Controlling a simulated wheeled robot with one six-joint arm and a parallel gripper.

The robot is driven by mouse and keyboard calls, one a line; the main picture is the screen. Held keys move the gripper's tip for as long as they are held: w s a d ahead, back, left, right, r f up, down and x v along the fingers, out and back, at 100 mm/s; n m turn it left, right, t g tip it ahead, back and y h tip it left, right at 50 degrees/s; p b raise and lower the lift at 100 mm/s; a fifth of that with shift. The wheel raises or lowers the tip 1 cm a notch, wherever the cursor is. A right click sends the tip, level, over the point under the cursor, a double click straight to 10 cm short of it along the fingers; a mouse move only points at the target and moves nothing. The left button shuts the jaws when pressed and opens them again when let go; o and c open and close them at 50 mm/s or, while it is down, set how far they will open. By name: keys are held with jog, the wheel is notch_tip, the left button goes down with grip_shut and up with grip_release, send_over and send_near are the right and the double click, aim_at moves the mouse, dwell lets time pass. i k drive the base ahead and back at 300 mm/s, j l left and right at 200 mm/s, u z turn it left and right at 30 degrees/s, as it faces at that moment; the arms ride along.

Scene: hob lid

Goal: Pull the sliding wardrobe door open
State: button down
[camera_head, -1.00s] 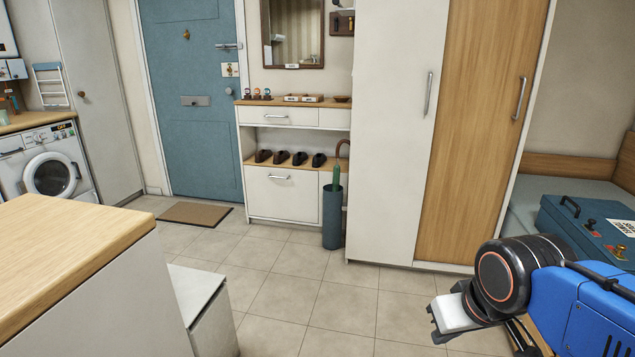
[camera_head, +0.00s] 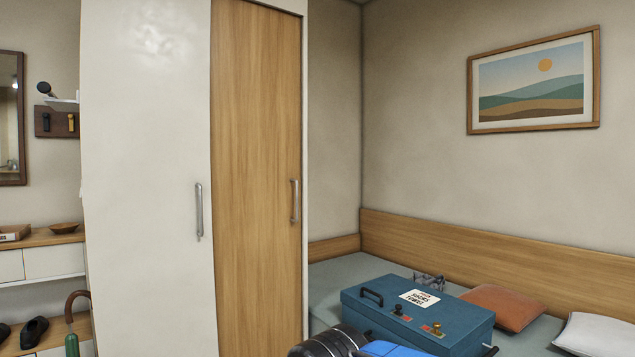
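The wardrobe stands left of centre in the head view, with a white door panel (camera_head: 150,180) on the left and a wooden door panel (camera_head: 256,180) on the right. The white panel has a vertical metal handle (camera_head: 199,210) near its right edge. The wooden panel has a vertical metal handle (camera_head: 294,201) near its right edge. Both doors look closed, side by side. Only a dark joint and a blue link of my arm show at the bottom edge, in front of the bed. My gripper is out of the frame, and nothing of mine touches the handles.
A shoe cabinet (camera_head: 50,262) with a bowl stands at the left. An umbrella handle (camera_head: 75,305) shows beside it. The floor is out of view.

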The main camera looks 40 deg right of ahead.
aim_at(255, 57)
jog(key=z, duration=0.7)
